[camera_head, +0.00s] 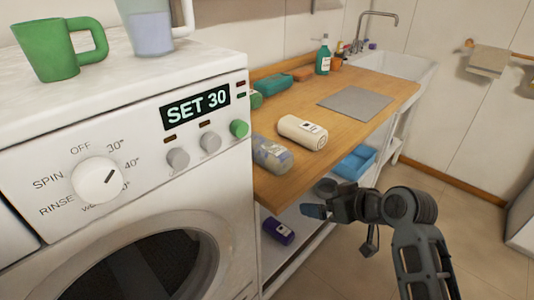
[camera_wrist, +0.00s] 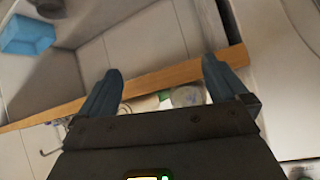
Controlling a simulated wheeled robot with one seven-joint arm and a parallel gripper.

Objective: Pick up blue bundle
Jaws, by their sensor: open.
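A blue-grey rolled bundle (camera_head: 271,155), with paler patches, lies at the near left corner of the wooden counter, beside the washing machine. It is the bluest bundle I see on the counter. My gripper (camera_head: 314,211) is open and empty, below and to the right of it, off the counter's front edge. In the wrist view my two fingers stand wide apart (camera_wrist: 162,68) with the wooden counter edge across the gap. A pale round end (camera_wrist: 187,97) shows beyond that edge, partly hidden by the gripper body; I cannot tell whose it is.
A cream bundle (camera_head: 302,132) lies just right of the blue-grey one. A purple bundle (camera_head: 278,230) and a blue bin (camera_head: 355,162) are on the lower shelf. The washing machine (camera_head: 150,140) closes the left side. A grey mat (camera_head: 356,102) lies farther back.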

